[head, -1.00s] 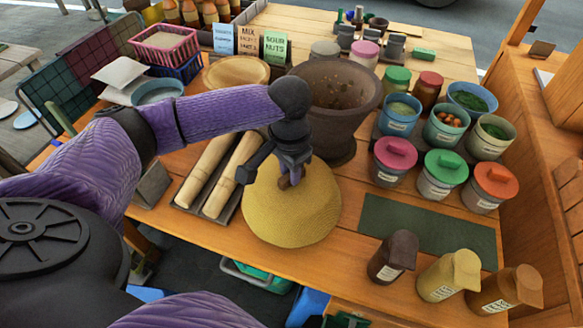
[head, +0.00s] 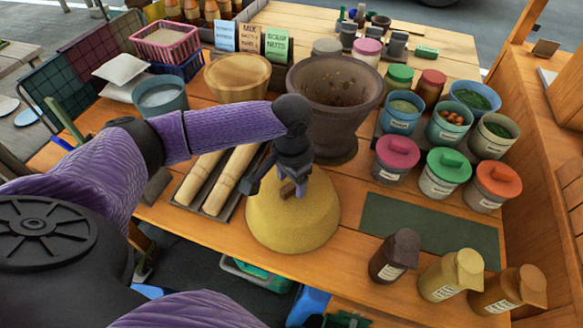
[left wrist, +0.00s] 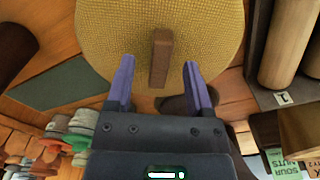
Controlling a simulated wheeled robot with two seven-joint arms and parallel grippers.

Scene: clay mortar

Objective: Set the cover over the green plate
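The cover (head: 275,225) is a yellow woven dome with a brown bar handle, standing near the table's front edge. In the left wrist view the cover (left wrist: 110,28) fills the top middle, with its handle (left wrist: 160,58) upright in the picture. My left gripper (head: 293,190) is over the top of the cover. Its fingers (left wrist: 160,82) are open, one on each side of the handle, with gaps showing on both sides. A flat dark green rectangle (head: 430,225), seemingly the green plate, lies bare to the right of the cover. My right gripper is not in view.
A large brown mortar (head: 335,105) stands behind the cover. Rolling pins (head: 232,180) in a tray lie to its left. Lidded pots (head: 395,158) stand behind the green rectangle, and several jars (head: 395,258) stand in front of it. Bare table separates cover and rectangle.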

